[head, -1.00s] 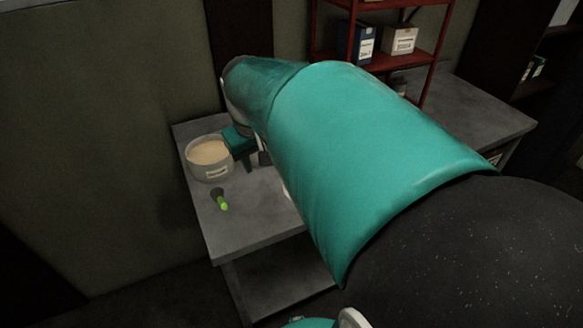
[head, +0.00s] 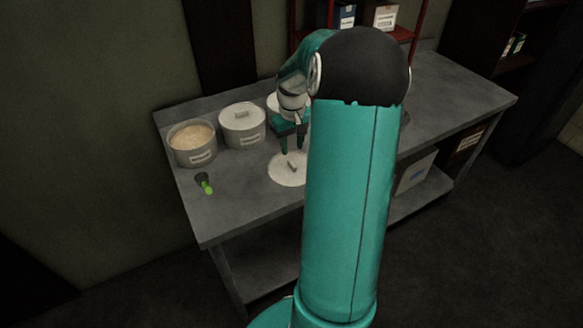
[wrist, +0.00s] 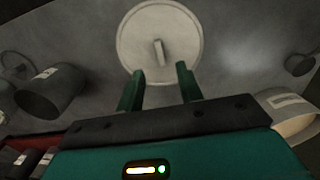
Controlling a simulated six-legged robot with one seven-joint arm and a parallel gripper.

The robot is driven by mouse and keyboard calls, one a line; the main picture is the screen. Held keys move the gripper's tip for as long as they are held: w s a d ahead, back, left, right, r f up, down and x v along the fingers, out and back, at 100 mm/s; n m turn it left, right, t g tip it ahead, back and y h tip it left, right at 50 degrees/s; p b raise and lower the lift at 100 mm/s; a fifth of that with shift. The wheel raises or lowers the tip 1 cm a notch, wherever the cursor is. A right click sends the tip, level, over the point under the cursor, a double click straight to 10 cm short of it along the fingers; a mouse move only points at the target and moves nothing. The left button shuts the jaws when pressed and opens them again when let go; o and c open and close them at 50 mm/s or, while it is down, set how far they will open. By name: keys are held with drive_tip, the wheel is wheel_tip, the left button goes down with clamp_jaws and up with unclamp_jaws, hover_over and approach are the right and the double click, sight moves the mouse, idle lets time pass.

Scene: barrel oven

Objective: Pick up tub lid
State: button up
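The tub lid (head: 284,173) is a pale round disc with a raised bar handle, lying flat on the grey table. In the wrist view the lid (wrist: 135,38) lies just beyond my fingertips, its handle between their lines. My gripper (head: 292,148) is above and behind the lid, pointing down. In the wrist view its two green fingers (wrist: 160,82) stand apart with nothing between them. An open tub (head: 192,143) of pale contents stands at the table's left end. My arm hides part of the table right of the lid.
A lidded tub (head: 242,125) stands right of the open tub, with another pale tub partly hidden behind my gripper. A green-handled scoop (head: 205,184) lies at the left front. A red shelf (head: 408,34) with boxes stands behind.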

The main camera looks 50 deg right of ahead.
sight(292, 163)
wheel_tip(292, 163, down, 7)
drive_tip(key=shift+f, duration=0.1)
clamp_jaws()
idle(0.3)
